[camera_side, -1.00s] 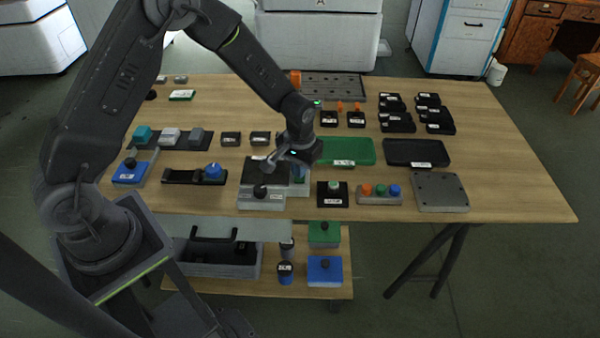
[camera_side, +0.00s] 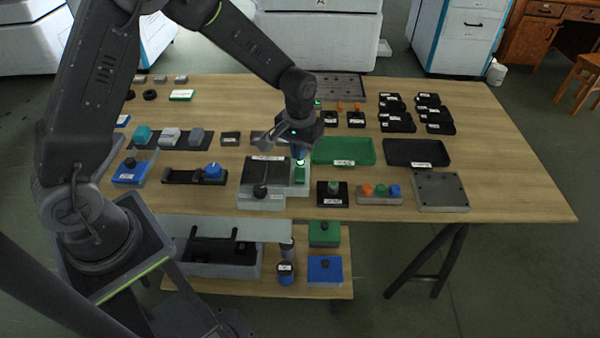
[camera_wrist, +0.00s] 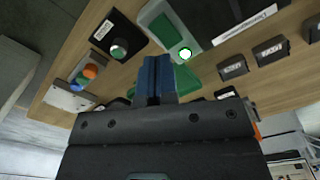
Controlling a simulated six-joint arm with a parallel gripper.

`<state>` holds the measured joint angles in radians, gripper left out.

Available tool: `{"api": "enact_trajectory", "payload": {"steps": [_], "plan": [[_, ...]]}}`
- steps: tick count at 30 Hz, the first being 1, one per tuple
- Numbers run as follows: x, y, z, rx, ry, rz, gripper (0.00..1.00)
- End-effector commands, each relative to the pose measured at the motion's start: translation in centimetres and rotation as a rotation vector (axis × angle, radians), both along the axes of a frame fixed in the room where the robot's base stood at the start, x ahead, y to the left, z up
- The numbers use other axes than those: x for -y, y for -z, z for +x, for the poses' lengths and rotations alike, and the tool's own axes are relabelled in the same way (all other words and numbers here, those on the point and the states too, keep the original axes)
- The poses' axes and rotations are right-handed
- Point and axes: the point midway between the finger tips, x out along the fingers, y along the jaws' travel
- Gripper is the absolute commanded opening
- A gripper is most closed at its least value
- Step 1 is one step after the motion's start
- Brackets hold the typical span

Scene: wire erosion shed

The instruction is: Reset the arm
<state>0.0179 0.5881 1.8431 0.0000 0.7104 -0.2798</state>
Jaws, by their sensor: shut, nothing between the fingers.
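My gripper (camera_side: 300,152) is above the front middle of the table in the side view, over a grey fixture (camera_side: 262,200) with a dark top plate and a green part (camera_side: 300,175) at its right. Its blue fingers (camera_wrist: 157,78) are together in the wrist view with nothing between them. A bright lit button (camera_wrist: 185,53) shows just beyond the fingertips, on a grey and green housing (camera_wrist: 160,20). The fingers look apart from it, though the exact gap cannot be told.
A black button box (camera_side: 332,194) and a block with coloured buttons (camera_side: 380,194) stand to the right. Behind are a green tray (camera_side: 344,151) and a black tray (camera_side: 416,153). A blue box (camera_side: 130,171) stands left. The table's right end is bare.

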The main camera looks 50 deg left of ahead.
Motion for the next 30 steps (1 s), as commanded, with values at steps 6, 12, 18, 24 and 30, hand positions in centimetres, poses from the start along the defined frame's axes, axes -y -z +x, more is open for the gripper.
{"api": "enact_trajectory", "payload": {"steps": [6, 12, 18, 24, 30], "plan": [[0.0, -1.0, -0.2, 0.014, 0.005, 0.0, 0.0], [-0.2, -7.4, -2.4, 0.096, 0.044, 0.001, 0.0], [-0.4, -14.4, -7.1, 0.205, 0.103, 0.008, 0.0], [-0.6, -19.1, -12.8, 0.312, 0.16, 0.023, 0.0], [-0.7, -21.4, -18.5, 0.413, 0.214, 0.044, 0.0]]}}
